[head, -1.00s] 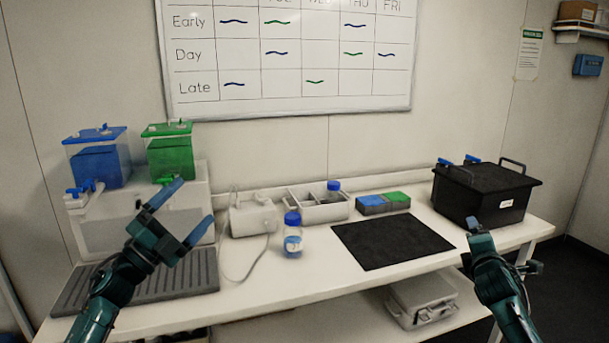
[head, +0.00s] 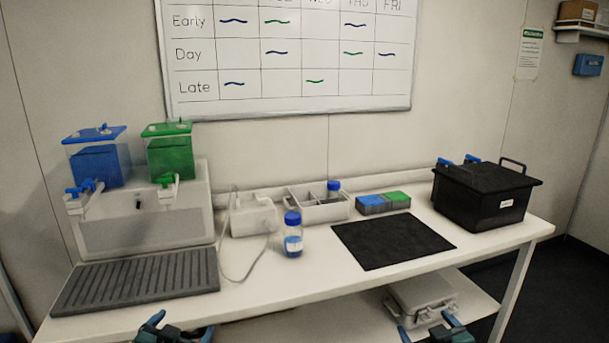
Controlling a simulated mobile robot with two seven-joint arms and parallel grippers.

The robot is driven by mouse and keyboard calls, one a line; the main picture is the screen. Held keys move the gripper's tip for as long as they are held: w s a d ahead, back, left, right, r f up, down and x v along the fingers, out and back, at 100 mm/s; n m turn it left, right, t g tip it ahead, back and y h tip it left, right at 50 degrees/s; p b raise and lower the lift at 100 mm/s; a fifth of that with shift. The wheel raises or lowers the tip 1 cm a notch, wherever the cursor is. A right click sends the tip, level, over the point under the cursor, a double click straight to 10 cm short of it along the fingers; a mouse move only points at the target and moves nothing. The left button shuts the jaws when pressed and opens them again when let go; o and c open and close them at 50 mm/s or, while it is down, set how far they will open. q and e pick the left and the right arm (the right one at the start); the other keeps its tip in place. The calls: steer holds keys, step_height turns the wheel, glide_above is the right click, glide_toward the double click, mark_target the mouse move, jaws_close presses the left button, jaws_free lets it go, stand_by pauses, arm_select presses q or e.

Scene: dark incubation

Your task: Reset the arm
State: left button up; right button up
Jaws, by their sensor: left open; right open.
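My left gripper (head: 172,328) is low at the bottom edge of the head view, in front of the table's front edge. Its two fingers stand apart with nothing between them. My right gripper (head: 428,330) is also at the bottom edge, in front of the lower shelf, open and empty. Most of both arms is out of the picture. Neither gripper touches anything on the table.
The white table (head: 300,283) holds a ribbed grey tray (head: 140,280), a blue-capped bottle (head: 292,240), a black mat (head: 392,241) and a black lidded box (head: 482,200). Blue (head: 97,160) and green (head: 170,155) tanks stand back left. A grey case (head: 424,298) lies on the lower shelf.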

arm_select(q)
steer(key=s+d+f+g+h, duration=0.1)
steer(key=s+d+f, duration=0.2)
steer(key=s, duration=0.6)
steer(key=s+d+f+g+h, duration=0.1)
steer(key=s+d+f, duration=0.3)
steer(key=s, duration=0.6)
steer(key=s+d+f+g, duration=0.2)
steer(key=s+d, duration=0.3)
steer(key=s, duration=0.4)
steer(key=shift+s+f+n+h, duration=0.15)
steer(key=shift+f+n+h, duration=0.25)
steer(key=shift+f, duration=0.35)
arm_select(e)
steer(key=s+a+f+g+y, duration=0.1)
steer(key=s+a+f, duration=0.2)
steer(key=s, duration=0.6)
steer(key=s+a+f+g+y, duration=0.1)
steer(key=s+a+f, duration=0.3)
steer(key=s, duration=0.6)
steer(key=s+a+f+g, duration=0.2)
steer(key=s+a, duration=0.3)
steer(key=s, duration=0.4)
steer(key=shift+s+f+m+y, duration=0.15)
steer(key=shift+f+m+y, duration=0.25)
steer(key=shift+f, duration=0.35)
